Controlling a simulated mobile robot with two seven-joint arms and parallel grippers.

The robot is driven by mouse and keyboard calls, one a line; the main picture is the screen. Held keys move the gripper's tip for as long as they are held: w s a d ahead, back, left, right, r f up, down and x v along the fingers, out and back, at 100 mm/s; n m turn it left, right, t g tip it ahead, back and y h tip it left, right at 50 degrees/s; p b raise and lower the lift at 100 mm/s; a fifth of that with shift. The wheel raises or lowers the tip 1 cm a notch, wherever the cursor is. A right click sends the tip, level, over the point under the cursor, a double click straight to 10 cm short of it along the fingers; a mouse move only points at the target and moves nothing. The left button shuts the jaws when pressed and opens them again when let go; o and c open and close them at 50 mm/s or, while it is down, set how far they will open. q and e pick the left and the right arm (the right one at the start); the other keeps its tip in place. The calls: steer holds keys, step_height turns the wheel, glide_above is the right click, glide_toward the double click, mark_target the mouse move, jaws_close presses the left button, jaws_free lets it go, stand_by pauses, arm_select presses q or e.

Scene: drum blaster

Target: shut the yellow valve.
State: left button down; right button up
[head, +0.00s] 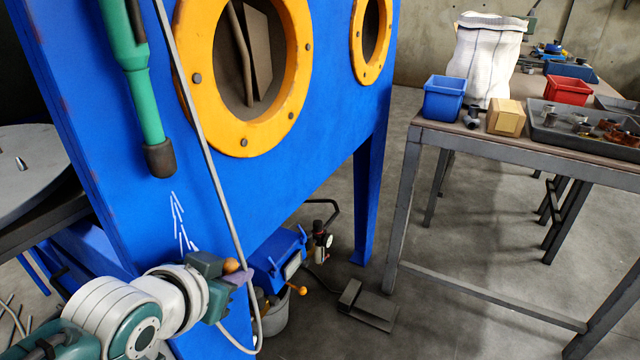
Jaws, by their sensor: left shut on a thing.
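My left gripper (240,276) is low in front of the blue cabinet, at the lower end of a thin grey pipe. It is shut on what looks like the handle of the yellow valve; a rounded orange-yellow end (231,266) shows at the fingers. The rest of the valve is hidden by the gripper, so I cannot tell how far its handle is turned. Another small orange knob (301,290) sticks out from the blue unit just to the right. My right gripper is not in view.
A pale hose (258,325) loops below my gripper, near a bucket (274,320). A grey pedal (368,305) lies on the floor. A workbench (500,143) with bins stands right.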

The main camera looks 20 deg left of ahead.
mark_target(236, 266)
arm_select(q)
steer(key=shift+s+f+m+g+b, duration=0.25)
steer(key=shift+f+g, duration=0.5)
steer(key=shift+g, duration=0.75)
steer(key=shift+w+f+m+g+b, duration=0.1)
steer(key=shift+f+g+b, duration=0.25)
steer(key=shift+f+g, duration=0.8)
steer(key=shift+s+f+m+g+b, duration=0.15)
steer(key=shift+f+g+b, duration=0.2)
steer(key=shift+g, duration=1.5)
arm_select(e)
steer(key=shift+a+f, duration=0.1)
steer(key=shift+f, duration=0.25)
arm_select(q)
steer(key=shift+f, duration=0.1)
steer(key=c, duration=1.1)
jaws_free()
steer(key=shift+w, duration=0.2)
steer(key=shift+o, duration=0.7)
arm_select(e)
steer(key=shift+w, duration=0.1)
